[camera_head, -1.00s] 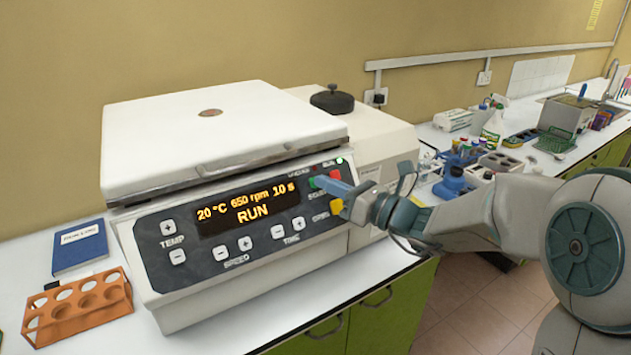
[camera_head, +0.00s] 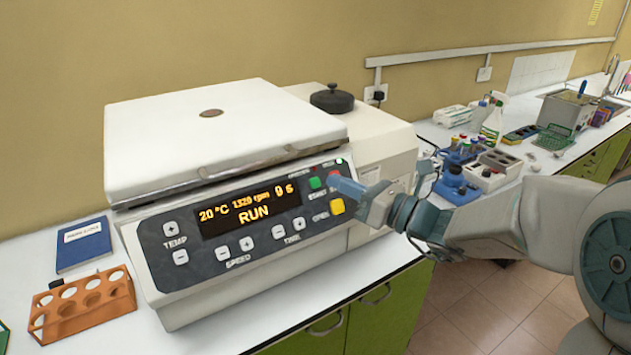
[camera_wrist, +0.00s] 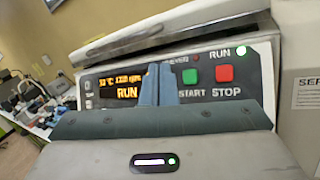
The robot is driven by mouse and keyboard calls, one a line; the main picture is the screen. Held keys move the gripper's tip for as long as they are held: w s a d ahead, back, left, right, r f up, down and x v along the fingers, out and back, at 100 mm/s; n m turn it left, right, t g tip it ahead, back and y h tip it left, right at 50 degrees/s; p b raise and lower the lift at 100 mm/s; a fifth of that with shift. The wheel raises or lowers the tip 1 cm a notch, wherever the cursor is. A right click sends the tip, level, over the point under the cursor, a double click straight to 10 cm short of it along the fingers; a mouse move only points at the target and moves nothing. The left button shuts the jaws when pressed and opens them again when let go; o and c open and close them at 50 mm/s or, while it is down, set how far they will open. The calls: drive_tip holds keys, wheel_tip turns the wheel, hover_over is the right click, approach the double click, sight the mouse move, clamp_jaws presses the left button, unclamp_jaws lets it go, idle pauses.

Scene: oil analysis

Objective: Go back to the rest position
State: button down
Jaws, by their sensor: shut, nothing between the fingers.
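My gripper (camera_head: 340,186) is shut and empty in front of the right part of the centrifuge's control panel, close to the green start button (camera_head: 315,183) and the yellow open button (camera_head: 337,206). The white centrifuge (camera_head: 220,130) has its lid closed. Its display (camera_head: 247,212) reads RUN, 20 °C, about 1320 rpm and 9 s. In the wrist view, the shut blue fingers (camera_wrist: 158,85) stand before the panel, left of the start button (camera_wrist: 192,76) and the red stop button (camera_wrist: 225,74). The RUN light glows green. I cannot tell the exact gap to the panel.
An orange tube rack (camera_head: 82,303) and a blue notebook (camera_head: 83,245) lie left of the centrifuge. A blue tube holder (camera_head: 455,187), a spray bottle (camera_head: 493,120) and a green basket (camera_head: 555,137) stand on the bench at right. Open floor shows below right.

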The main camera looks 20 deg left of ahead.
idle(0.4)
drive_tip(key=s+d+f+n+g+h, duration=0.3)
drive_tip(key=s+d+f+n+h, duration=0.1)
drive_tip(key=s+n, duration=0.3)
drive_tip(key=s+d+f+n+g+h, duration=0.2)
drive_tip(key=s+d+f+n+h, duration=0.2)
drive_tip(key=s+n, duration=0.2)
drive_tip(key=s+d+f+n+t+h, duration=0.1)
drive_tip(key=s+d+f+n+h, duration=0.1)
drive_tip(key=d+n+h, duration=0.3)
drive_tip(key=s+d+f+n+t+h, duration=0.1)
drive_tip(key=d+n+h, duration=0.4)
drive_tip(key=d, duration=0.9)
drive_tip(key=s+f+n, duration=0.1)
drive_tip(key=s, duration=0.1)
drive_tip(key=shift+s+d+t+h, duration=0.3)
drive_tip(key=shift+s+t, duration=0.05)
drive_tip(key=shift+t, duration=0.05)
drive_tip(key=shift+a, duration=0.1)
